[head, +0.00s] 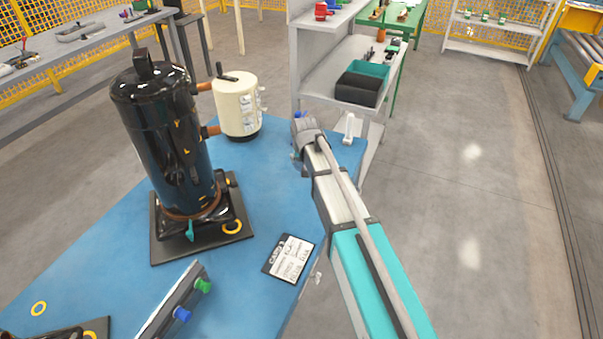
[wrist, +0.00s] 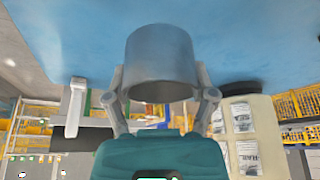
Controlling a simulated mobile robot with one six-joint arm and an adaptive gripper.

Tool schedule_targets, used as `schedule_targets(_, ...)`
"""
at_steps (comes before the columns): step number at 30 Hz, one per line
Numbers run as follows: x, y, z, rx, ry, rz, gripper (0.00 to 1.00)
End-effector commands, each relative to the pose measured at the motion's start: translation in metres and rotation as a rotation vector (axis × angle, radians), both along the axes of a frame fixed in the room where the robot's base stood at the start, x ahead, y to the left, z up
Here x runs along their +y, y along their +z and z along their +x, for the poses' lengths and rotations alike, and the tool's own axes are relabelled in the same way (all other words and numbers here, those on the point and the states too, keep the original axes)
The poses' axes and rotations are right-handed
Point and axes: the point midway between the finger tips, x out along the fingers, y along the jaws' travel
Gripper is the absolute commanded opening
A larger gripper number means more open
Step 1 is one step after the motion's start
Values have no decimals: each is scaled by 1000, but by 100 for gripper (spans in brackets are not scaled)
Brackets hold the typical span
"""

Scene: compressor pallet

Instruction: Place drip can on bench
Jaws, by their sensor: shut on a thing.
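The drip can (wrist: 160,58) is a plain grey metal cylinder in the wrist view, with a dark open end toward the camera. My gripper (wrist: 160,84) is shut on it, one finger on each side. The blue bench top (head: 90,245) lies close beyond the can, which appears upright in the upside-down wrist view. I cannot tell whether it touches the bench. In the head view my arm reaches to the bench's far right end, and its links mostly hide the gripper and can.
A black compressor (head: 165,135) stands on the bench, with a cream cylinder (head: 237,104) piped to it, left of my arm's end. A white upright piece (head: 349,127) is close on the right. A label card (head: 289,257) lies near the edge. Behind is a shelf with a bin (head: 357,90).

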Motion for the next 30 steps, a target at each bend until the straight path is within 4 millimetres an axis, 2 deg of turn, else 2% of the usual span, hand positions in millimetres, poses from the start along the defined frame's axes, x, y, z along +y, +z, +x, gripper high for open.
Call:
schedule_targets(1,1,-8,5,0,0,0,19)
schedule_targets(4,2,-12,9,0,-1,0,19)
schedule_targets(20,3,-15,12,0,-1,0,19)
schedule_targets(26,5,-27,21,0,-1,0,19)
schedule_targets(30,5,-40,19,0,-1,0,19)
